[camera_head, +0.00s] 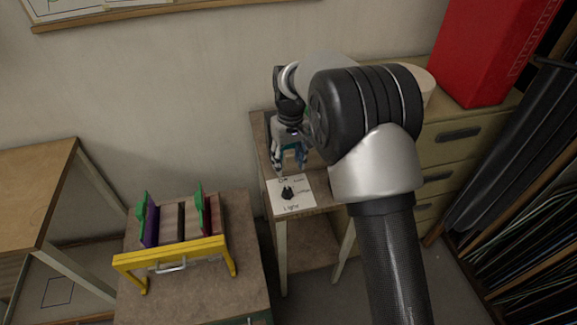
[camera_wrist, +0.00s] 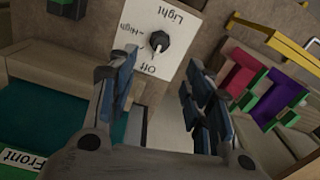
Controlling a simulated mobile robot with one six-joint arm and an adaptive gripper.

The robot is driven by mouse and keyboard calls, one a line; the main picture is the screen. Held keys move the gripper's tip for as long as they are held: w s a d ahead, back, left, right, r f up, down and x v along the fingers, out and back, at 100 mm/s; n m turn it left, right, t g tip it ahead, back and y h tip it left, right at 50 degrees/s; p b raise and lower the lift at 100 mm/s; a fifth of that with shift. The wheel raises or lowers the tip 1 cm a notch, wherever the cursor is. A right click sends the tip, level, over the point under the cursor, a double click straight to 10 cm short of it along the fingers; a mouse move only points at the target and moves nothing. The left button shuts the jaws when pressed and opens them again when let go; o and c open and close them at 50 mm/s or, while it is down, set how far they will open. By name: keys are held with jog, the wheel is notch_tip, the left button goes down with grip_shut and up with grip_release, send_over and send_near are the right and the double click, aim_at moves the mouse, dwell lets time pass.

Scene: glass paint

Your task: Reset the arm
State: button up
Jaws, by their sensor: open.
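My gripper (camera_head: 288,160) is in front of the wall, above the small side table, with its fingers pointing down. In the wrist view my gripper (camera_wrist: 160,95) shows its two blue-padded fingers spread apart with nothing between them. A white light switch plate (camera_head: 290,196) with a black knob (camera_head: 288,193) lies on the small table just below the fingertips. In the wrist view the plate (camera_wrist: 145,30) reads "Light", "High" and "Off", and the knob (camera_wrist: 159,40) appears beyond the fingertips, apart from them. My arm covers part of the table.
A yellow-framed rack (camera_head: 170,254) with green, purple and red pieces stands on a brown cabinet (camera_head: 250,285) at lower left. A wooden table (camera_head: 35,190) is at far left. A red box (camera_head: 485,50) stands on a drawer cabinet (camera_head: 455,155) at right. Dark shelving lies far right.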

dwell(0.4)
jog(key=s+d+r+m+t, duration=0.1)
jog(key=s+d+r, duration=0.4)
jog(key=s+r, duration=0.35)
jog(key=s+d+r+m+t, duration=0.1)
jog(key=s+d+r+m, duration=0.1)
jog(key=s+d+r, duration=0.65)
jog(key=s+d+r+m+t, duration=0.1)
jog(key=s+d+m+t, duration=0.1)
jog(key=s, duration=1.5)
jog(key=shift+s+d+t, duration=0.15)
jog(key=shift+d+t, duration=0.15)
jog(key=shift+d, duration=0.15)
